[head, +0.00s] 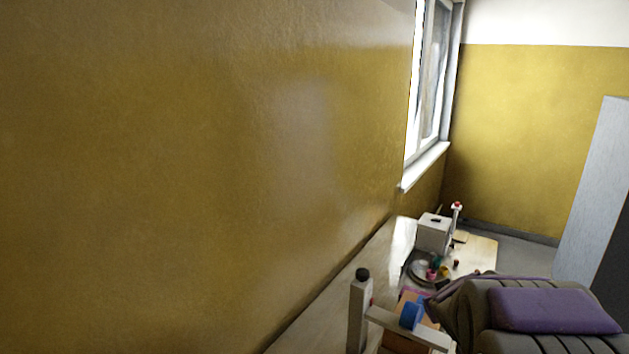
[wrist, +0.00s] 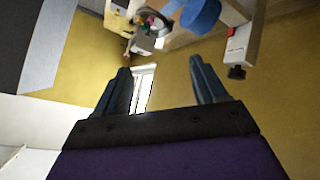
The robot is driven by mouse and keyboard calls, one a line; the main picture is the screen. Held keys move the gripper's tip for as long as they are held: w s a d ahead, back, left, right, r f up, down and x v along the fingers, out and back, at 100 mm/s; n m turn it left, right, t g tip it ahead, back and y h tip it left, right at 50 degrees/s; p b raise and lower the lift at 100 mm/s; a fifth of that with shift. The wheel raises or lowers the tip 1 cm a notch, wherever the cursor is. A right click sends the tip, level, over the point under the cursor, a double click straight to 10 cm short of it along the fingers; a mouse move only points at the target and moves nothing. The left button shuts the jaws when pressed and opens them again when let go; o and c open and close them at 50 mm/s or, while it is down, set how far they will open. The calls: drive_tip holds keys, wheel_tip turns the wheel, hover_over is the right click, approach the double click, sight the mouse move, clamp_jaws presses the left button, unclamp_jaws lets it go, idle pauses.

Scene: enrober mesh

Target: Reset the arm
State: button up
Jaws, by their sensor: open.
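My gripper (wrist: 158,66) shows in the wrist view with its two dark fingers spread wide apart. It is open, and nothing is held between the fingers. In the wrist view the room appears upside down, and the window shows beyond the gap between the fingers. In the head view my purple and grey arm lies at the lower right, over the near part of the bench. The fingers cannot be made out in the head view.
A wooden bench (head: 338,288) runs along the yellow wall. A wooden frame with a blue roller (head: 411,314) stands close to my arm. Farther back are a round dish with small coloured items and a white box (head: 433,232). A grey cabinet (head: 590,200) stands right.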

drive_tip(key=s+a+f+g+y+b, duration=0.1)
drive_tip(key=s+a+f+g, duration=0.2)
drive_tip(key=s, duration=1)
drive_tip(key=s+a+f+m+g+y+b, duration=0.1)
drive_tip(key=s+a+f+g+b, duration=0.1)
drive_tip(key=s+a, duration=0.5)
drive_tip(key=s+a+f+m+g+y+b, duration=0.1)
drive_tip(key=s+a+f+g, duration=0.4)
drive_tip(key=s, duration=1.5)
drive_tip(key=shift+g+b, duration=0.65)
drive_tip(key=shift+g, duration=0.05)
drive_tip(key=shift+s+a+f, duration=0.1)
drive_tip(key=shift+a, duration=0.05)
